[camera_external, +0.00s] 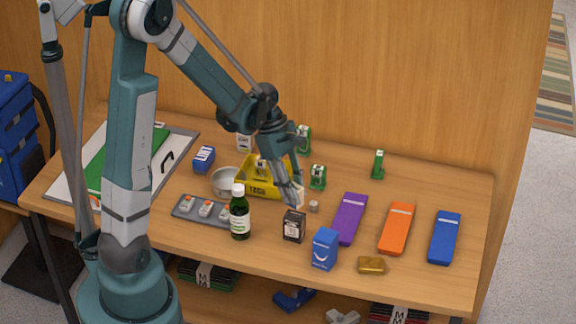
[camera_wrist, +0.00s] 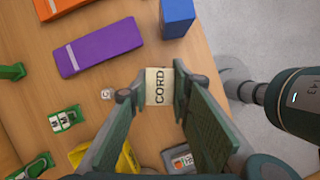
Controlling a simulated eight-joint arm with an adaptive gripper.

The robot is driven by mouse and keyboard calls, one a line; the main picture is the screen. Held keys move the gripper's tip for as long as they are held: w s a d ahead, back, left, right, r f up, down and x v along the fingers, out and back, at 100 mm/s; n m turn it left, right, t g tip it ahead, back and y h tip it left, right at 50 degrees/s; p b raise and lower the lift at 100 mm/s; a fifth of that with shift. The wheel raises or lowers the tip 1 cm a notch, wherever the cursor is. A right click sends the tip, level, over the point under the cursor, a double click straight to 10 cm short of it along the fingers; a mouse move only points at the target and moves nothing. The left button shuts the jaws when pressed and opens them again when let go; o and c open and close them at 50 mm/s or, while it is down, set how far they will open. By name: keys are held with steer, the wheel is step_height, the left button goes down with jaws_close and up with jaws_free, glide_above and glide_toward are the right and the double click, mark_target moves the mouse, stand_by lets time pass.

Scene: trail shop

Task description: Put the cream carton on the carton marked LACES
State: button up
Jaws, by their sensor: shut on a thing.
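My gripper (camera_external: 297,195) is shut on the cream carton (camera_external: 300,197), above the front middle of the table. In the wrist view the cream carton (camera_wrist: 159,87), marked CORD, sits between the two fingertips (camera_wrist: 155,88). A dark brown carton (camera_external: 294,227) with a small pale label stands just below and in front of the gripper; its words are too small to read. The gap between it and the cream carton is hard to judge. A pale carton (camera_external: 244,143) stands at the back, its label also unreadable. I cannot tell which carton is marked LACES.
A green bottle (camera_external: 240,217) and a blue carton (camera_external: 325,250) flank the dark carton. A yellow bin (camera_external: 257,190), metal bowl (camera_external: 224,186) and grey tray (camera_external: 186,207) lie left. Purple (camera_external: 349,220), orange (camera_external: 397,229) and blue (camera_external: 444,238) flat boxes lie right.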

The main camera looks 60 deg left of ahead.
steer(key=shift+f, duration=0.15)
steer(key=shift+f, duration=1.9)
steer(key=shift+f, duration=0.2)
steer(key=o, duration=0.9)
steer(key=shift+r, duration=0.2)
steer(key=shift+v, duration=6)
steer(key=shift+d, duration=0.1)
